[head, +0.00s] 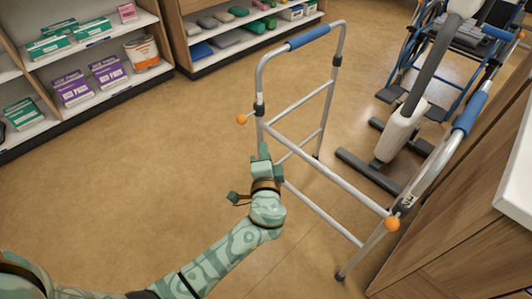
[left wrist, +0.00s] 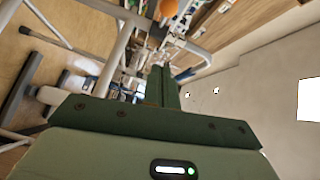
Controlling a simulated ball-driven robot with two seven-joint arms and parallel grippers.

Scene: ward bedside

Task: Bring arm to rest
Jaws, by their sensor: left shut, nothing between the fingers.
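My left arm (head: 225,255), patterned in pale green, comes in from the bottom left of the head view and reaches up toward the middle. My left gripper (head: 263,152) is shut and empty at its end, above the floor. In the head view it overlaps the near left side of a grey walking frame; whether it touches the frame I cannot tell. In the left wrist view the shut fingers (left wrist: 163,84) point away from the camera with nothing between them. My right gripper is in neither view.
The walking frame (head: 300,100) has blue grips and orange knobs. Behind it stand a grey-and-white lifting device (head: 400,130) and a blue-framed wheelchair (head: 455,45). Shelves with boxes (head: 72,90) line the upper left. A wooden cabinet (head: 470,190) is at right. The left floor (head: 130,180) is clear.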

